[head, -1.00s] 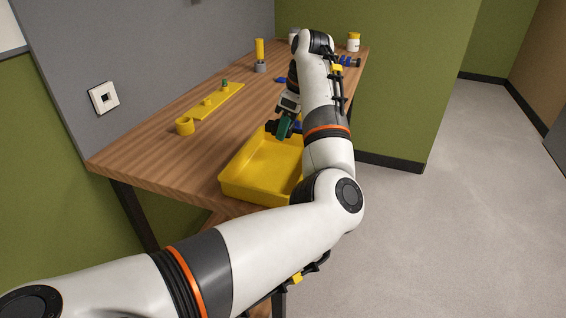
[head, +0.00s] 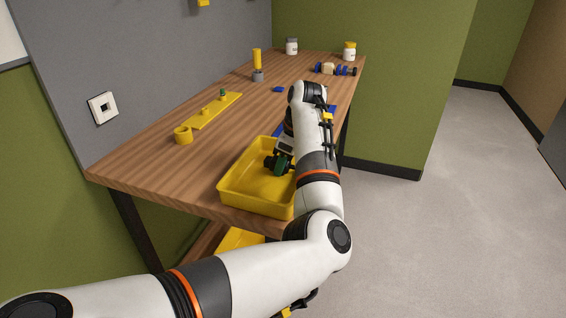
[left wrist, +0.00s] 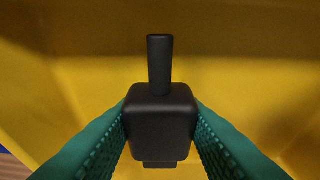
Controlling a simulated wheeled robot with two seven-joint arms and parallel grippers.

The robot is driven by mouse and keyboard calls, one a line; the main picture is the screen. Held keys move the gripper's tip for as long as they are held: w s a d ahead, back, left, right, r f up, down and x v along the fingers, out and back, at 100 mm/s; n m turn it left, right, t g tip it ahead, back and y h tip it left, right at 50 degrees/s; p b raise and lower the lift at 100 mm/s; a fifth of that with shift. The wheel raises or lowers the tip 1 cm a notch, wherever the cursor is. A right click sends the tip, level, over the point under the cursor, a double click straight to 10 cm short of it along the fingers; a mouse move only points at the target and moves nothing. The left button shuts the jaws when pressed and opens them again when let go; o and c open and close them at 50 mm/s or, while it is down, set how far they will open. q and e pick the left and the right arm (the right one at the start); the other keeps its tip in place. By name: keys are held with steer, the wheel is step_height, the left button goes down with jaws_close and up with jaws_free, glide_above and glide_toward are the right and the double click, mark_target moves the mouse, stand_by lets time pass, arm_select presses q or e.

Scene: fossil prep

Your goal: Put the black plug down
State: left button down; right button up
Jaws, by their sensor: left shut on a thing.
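The black plug (left wrist: 161,115) is clasped between the two green pads of my left gripper (left wrist: 160,135) in the left wrist view. Its block-shaped body sits between the pads and a round stem points up in the picture. In the head view my left gripper (head: 279,163) is low over the yellow tray (head: 246,200), inside its rim. In that view the plug is small and hard to tell from the dark gripper. I cannot tell whether the plug touches the tray floor. My right gripper is not in view.
A yellow-handled tool (head: 257,62), two jars (head: 349,51) and blue items stand farther back. Another yellow tray (head: 240,239) is below the table.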

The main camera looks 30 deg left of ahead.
arm_select(q)
steer(key=shift+s+d+f+b, duration=0.1)
steer(key=shift+f+b, duration=0.05)
steer(key=shift+f, duration=0.3)
steer(key=shift+s+d+f+b, duration=0.1)
steer(key=shift+f+b, duration=0.05)
steer(key=shift+f, duration=0.3)
steer(key=c, duration=0.9)
jaws_free()
steer(key=shift+f, duration=0.1)
steer(key=shift+c, duration=0.2)
steer(key=shift+r+p, duration=0.3)
steer(key=shift+r, duration=0.05)
steer(key=a+v, duration=0.1)
steer(key=v, duration=1.2)
steer(key=shift+w, duration=0.3)
